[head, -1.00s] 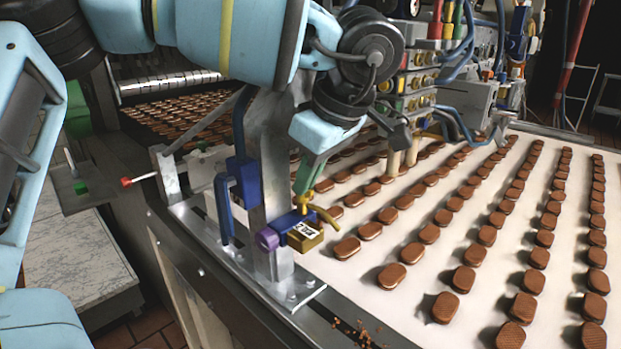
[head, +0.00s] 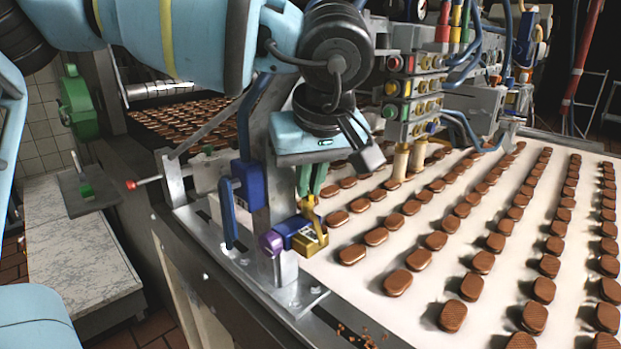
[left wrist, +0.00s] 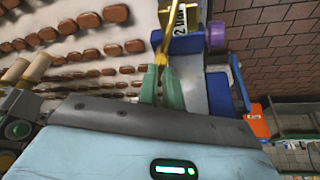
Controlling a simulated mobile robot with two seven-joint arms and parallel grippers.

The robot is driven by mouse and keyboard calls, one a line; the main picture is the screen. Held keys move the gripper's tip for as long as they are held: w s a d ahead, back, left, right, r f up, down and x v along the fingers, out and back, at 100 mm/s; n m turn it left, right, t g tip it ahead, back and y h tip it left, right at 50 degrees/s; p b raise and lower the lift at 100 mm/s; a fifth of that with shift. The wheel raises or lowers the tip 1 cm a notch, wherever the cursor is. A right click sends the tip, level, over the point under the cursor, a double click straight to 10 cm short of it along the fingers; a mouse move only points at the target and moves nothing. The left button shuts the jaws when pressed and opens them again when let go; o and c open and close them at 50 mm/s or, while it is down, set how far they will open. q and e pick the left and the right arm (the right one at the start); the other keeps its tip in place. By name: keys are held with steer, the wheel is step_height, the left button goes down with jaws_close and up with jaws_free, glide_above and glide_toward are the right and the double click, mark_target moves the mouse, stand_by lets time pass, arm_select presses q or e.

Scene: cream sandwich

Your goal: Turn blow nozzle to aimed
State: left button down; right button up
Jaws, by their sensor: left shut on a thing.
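The blow nozzle (head: 311,213) is a thin yellow piece on a small brass block with a white label, beside a blue body (head: 290,229) and a purple knob (head: 271,243). This unit sits on a grey metal post at the conveyor's near left edge. My left gripper (head: 311,190) comes from above, its green fingers shut on the yellow nozzle. In the left wrist view the green fingertips (left wrist: 161,70) close around the nozzle (left wrist: 158,40), below the labelled block. The gripper partly hides the nozzle, so its exact aim is unclear. My right gripper is not in view.
A white conveyor belt (head: 400,321) with rows of brown biscuits runs to the right. A blue handle (head: 228,212) and a red-tipped rod (head: 132,185) are left of the post. A valve block with coloured buttons (head: 408,90) stands behind my gripper.

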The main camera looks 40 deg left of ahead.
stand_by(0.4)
arm_select(q)
steer(key=c, duration=1.5)
jaws_free()
steer(key=shift+o, duration=0.5)
